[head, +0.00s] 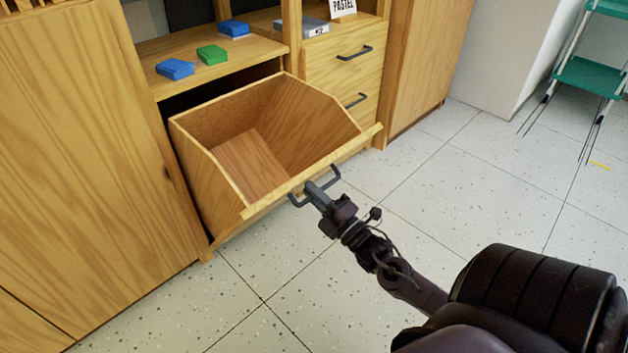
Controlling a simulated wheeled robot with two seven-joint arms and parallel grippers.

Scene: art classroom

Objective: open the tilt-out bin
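The wooden tilt-out bin (252,165) in the head view is tipped outward from the cabinet, and its empty inside shows. Its dark bar handle (331,176) is on the outer face near the top edge of the front panel. My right gripper (314,190) is at the middle of this handle, with its fingers closed around the bar. The fingertips are partly hidden against the handle. My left gripper is not in view.
Blue and green boxes (212,54) lie on the shelf above the bin. Drawers with dark handles (355,53) are to the right. A green step stool (590,77) stands at the far right. The speckled floor in front is clear.

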